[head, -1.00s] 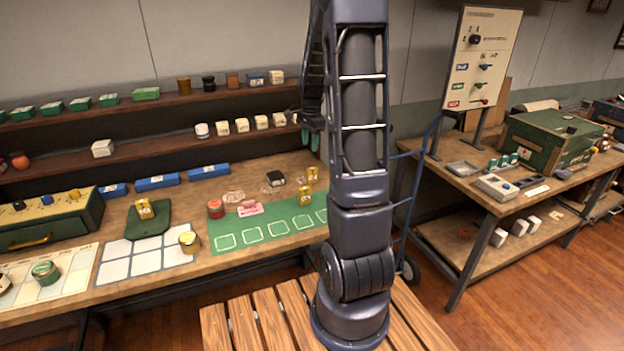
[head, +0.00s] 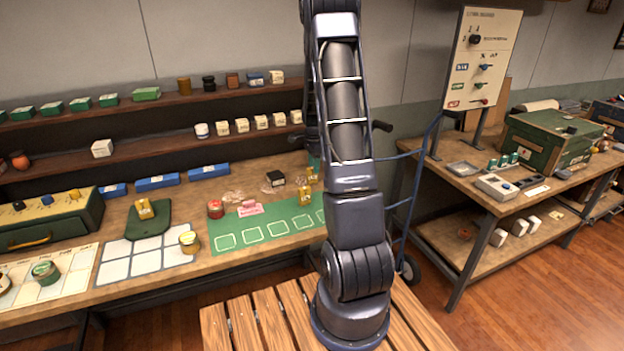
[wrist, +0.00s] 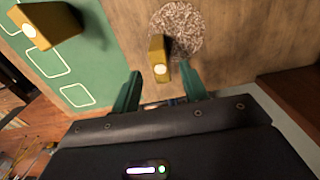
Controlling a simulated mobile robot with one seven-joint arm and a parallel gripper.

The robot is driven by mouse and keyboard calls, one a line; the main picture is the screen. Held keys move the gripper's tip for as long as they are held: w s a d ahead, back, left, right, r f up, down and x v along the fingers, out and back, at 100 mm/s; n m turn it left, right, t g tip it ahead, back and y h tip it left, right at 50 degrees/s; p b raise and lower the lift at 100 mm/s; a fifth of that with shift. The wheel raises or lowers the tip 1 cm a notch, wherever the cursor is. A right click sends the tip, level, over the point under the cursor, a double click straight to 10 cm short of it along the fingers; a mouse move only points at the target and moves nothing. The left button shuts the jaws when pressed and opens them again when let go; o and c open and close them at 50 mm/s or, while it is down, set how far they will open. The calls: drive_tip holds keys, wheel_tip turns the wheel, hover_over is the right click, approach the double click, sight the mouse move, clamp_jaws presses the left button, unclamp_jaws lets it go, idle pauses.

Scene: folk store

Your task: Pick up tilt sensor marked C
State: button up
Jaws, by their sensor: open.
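Two yellow block-like sensors stand on the bench at the right end of the green mat, a nearer one (head: 304,195) and a farther one (head: 312,175). In the wrist view one yellow sensor (wrist: 157,58) with a pale round spot lies just beyond my gripper (wrist: 160,84), roughly in line with the gap between the green fingers. The fingers are open and apart, with nothing held. A second yellow sensor (wrist: 45,24) is at the upper left. Another yellow sensor (head: 145,209) sits on a dark green pad. I cannot read any letter on them.
A patch of gravel-like grains (wrist: 178,28) lies beside the central sensor. The green mat (head: 236,239) has outlined squares. Shelves (head: 150,160) rise behind the bench.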

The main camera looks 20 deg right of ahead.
sight(312, 168)
drive_tip(key=shift+w+a+f, duration=0.1)
drive_tip(key=shift+a+f, duration=0.05)
drive_tip(key=shift+f, duration=1.2)
drive_tip(key=shift+a+f, duration=0.15)
drive_tip(key=shift+f, duration=1.15)
drive_tip(key=shift+c, duration=0.2)
clamp_jaws()
